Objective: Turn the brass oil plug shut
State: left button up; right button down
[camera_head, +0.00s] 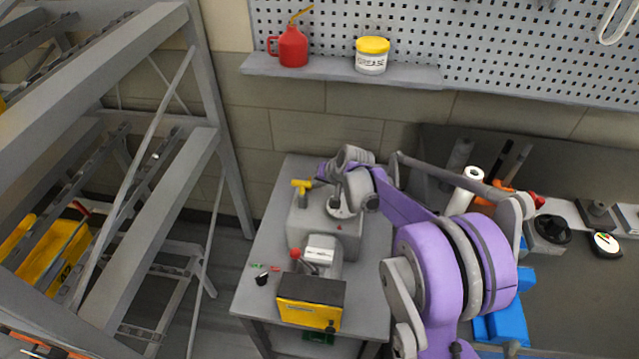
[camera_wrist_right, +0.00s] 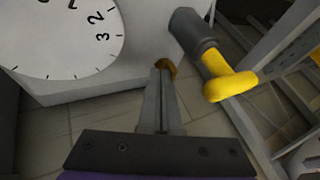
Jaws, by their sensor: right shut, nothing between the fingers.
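The brass oil plug (camera_wrist_right: 169,67) shows in the right wrist view as a small brass piece at the edge of the grey housing (camera_wrist_right: 75,75), partly covered by my fingertips. My right gripper (camera_wrist_right: 162,74) is shut with its fingers together and nothing between them. Its tips overlap the plug in the picture; I cannot tell whether they touch it. In the head view my right wrist reaches over the grey housing (camera_head: 310,240) on the bench, and the plug is hidden there. My left gripper is in neither view.
A yellow-handled valve (camera_head: 301,186) stands beside my wrist; its handle (camera_wrist_right: 229,86) is close right of my fingers. A white dial (camera_wrist_right: 55,35) lies to their left. A yellow-fronted box (camera_head: 310,314) sits at the bench front. A metal rack (camera_head: 150,75) stands left.

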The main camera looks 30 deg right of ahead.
jog(key=shift+s+a, duration=0.1)
jog(key=shift+a, duration=0.4)
jog(key=shift+d, duration=0.1)
jog(key=shift+w+d, duration=0.25)
jog(key=shift+d, duration=0.45)
